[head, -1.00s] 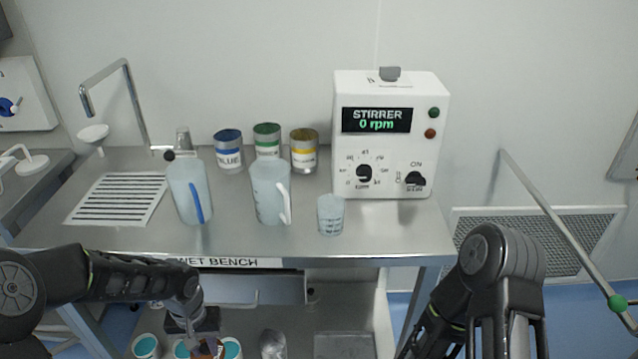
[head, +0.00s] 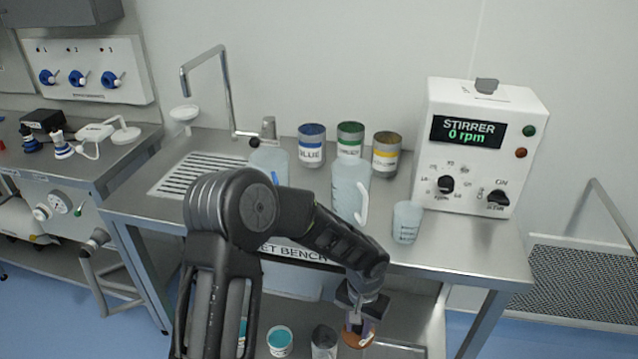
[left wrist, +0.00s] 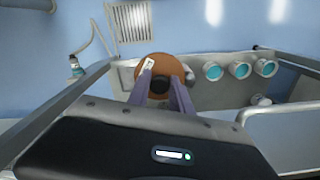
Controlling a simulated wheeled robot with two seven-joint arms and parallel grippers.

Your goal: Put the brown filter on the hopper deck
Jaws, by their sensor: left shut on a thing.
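My left gripper (head: 360,314) is shut on the brown filter (head: 357,335), a round brown piece. It holds the filter in front of the wet bench, below the level of its top, near the lower shelf. In the left wrist view the brown filter (left wrist: 160,67) shows as a brown disc with a dark centre and a small white label. The gripper's two fingers (left wrist: 161,92) are closed in on its middle. I cannot make out a hopper deck in either view. My right gripper is not in view.
The wet bench (head: 470,240) carries a clear jug (head: 350,190), a small beaker (head: 406,222), paint cans (head: 311,146) and the stirrer (head: 470,150). Teal-topped tubs (head: 280,340) stand below. Another bench (head: 125,165) with valves stands at the left, with blue floor before it.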

